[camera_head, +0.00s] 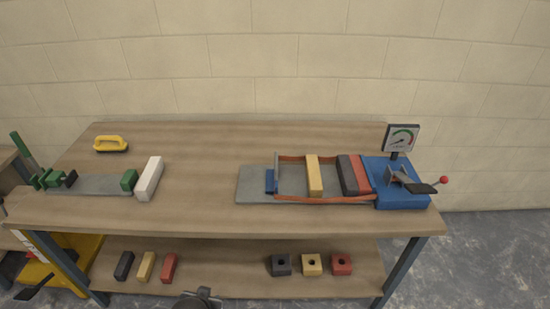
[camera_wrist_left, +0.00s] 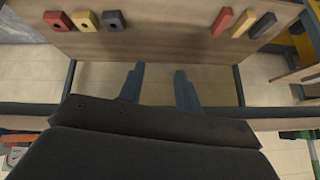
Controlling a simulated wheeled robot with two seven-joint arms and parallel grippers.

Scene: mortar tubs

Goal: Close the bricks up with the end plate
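On the right of the bench is a grey bed (camera_head: 252,188) with a low frame with orange-red sides (camera_head: 330,199). In it a yellow brick (camera_head: 314,177) stands apart, left of a dark brick (camera_head: 347,175) and a red brick (camera_head: 362,176) set close together. A thin upright plate (camera_head: 276,163), perhaps the end plate, stands at the frame's left end, with a small blue block (camera_head: 269,182) beside it. A blue unit (camera_head: 402,196) closes the right end. My left gripper (camera_wrist_left: 158,76) is open and empty, away from these things. My right gripper is not in view.
A gauge (camera_head: 401,138) and a red-knobbed lever (camera_head: 443,180) rise at the blue unit. A white block (camera_head: 149,179), a green-fitted rig (camera_head: 95,184) and a yellow-handled tool (camera_head: 110,144) are left. Several blocks lie on the lower shelf (camera_head: 220,257). The bench middle is clear.

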